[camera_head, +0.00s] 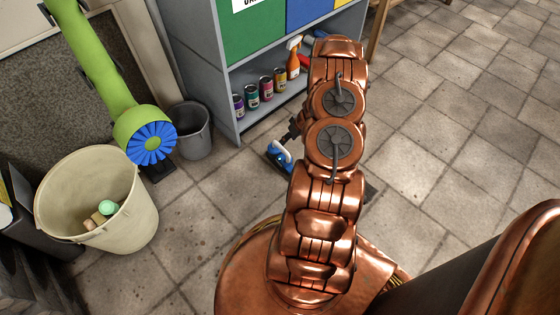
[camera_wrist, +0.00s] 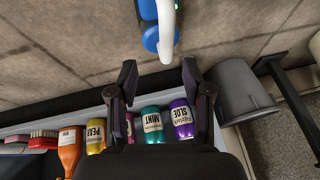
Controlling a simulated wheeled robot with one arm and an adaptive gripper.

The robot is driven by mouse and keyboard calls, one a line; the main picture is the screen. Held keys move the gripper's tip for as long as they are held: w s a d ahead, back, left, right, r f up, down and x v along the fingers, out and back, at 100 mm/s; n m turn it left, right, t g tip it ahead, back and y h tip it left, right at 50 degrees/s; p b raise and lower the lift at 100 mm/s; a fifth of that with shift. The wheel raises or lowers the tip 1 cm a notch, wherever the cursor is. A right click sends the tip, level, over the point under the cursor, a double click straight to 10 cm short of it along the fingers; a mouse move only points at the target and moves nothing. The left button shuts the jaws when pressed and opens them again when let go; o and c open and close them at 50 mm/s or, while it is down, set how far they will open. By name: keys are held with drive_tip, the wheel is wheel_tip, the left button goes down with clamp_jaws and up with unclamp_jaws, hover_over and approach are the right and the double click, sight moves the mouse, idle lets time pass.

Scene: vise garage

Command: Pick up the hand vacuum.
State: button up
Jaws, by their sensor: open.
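The hand vacuum, a blue and white thing (camera_head: 280,156), lies on the tiled floor just left of my copper arm in the head view; my arm hides part of it. In the wrist view the vacuum (camera_wrist: 150,12) is at the top edge, with its white curved part and blue end showing and the rest cut off. In the head view only a dark bit of my gripper (camera_head: 292,133) shows beside the arm, close to the vacuum.
A grey shelf (camera_head: 232,105) with several paint cans (camera_head: 266,89) and an orange spray bottle (camera_head: 293,58) stands behind. A grey bin (camera_head: 190,130), a cream bucket (camera_head: 130,215) and a green post (camera_head: 100,65) are at left. Floor at right is clear.

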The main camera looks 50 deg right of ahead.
sight(282, 147)
drive_tip(key=shift+a+f, duration=0.3)
drive_tip(key=shift+f, duration=0.6)
drive_tip(key=shift+a+b+x, duration=0.2)
drive_tip(key=shift+b+x, duration=0.95)
drive_tip(key=shift+x, duration=0.55)
drive_tip(key=shift+a+b+x, duration=0.15)
drive_tip(key=shift+b+x, duration=1)
drive_tip(key=shift+x, duration=0.5)
drive_tip(key=shift+r, duration=0.1)
clamp_jaws()
